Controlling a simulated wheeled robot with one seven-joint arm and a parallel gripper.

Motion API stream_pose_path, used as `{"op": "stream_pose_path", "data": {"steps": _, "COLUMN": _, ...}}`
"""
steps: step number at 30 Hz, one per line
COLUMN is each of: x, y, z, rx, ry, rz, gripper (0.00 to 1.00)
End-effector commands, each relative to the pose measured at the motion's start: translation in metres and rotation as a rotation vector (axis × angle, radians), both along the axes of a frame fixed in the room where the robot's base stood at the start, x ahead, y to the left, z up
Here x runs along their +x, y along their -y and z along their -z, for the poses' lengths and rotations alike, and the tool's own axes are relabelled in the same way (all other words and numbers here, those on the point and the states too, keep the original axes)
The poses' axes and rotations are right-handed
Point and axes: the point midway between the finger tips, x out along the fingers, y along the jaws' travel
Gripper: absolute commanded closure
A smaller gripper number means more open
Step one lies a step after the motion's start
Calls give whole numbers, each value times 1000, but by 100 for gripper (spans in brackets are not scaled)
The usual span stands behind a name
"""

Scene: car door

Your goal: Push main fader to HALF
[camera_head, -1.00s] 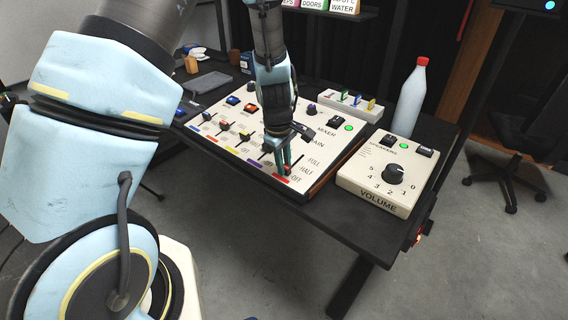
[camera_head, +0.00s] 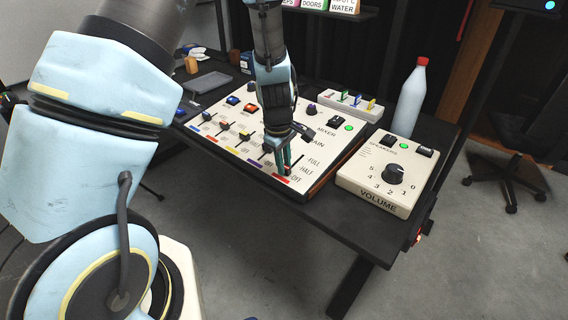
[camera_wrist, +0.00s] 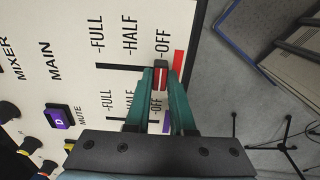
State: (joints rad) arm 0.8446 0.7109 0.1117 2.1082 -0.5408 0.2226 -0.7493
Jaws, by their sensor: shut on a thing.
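The main fader is a red knob (camera_wrist: 160,74) with a pale centre line, on the slot beside the MAIN scale in the wrist view. It sits at the OFF end, by the OFF label, with HALF and FULL farther left. In the head view its red knob (camera_head: 288,169) is partly hidden by my fingers. My gripper (camera_wrist: 160,84) has its two green fingers shut on the knob, one on each side. In the head view my gripper (camera_head: 284,167) reaches down to the front right of the mixer panel (camera_head: 229,149).
The speakers box (camera_head: 374,204) with its volume dial stands right of the mixer. A bottle (camera_head: 411,103) with a red cap stands behind it. Other coloured faders lie to the left on the panel. In the wrist view, a purple mute button (camera_wrist: 60,117) is at lower left.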

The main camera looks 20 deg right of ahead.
Motion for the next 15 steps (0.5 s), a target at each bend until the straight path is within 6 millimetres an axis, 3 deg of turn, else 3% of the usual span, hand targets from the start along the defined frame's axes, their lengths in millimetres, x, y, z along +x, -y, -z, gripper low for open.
{"op": "stream_pose_path", "data": {"steps": 5, "x": 1, "y": 3, "z": -2, "rx": 0, "ry": 0, "rz": 0, "gripper": 100}}
{"op": "stream_pose_path", "data": {"steps": 15, "x": 20, "y": 35, "z": -7, "rx": 0, "ry": 1, "rz": -1, "gripper": 100}}
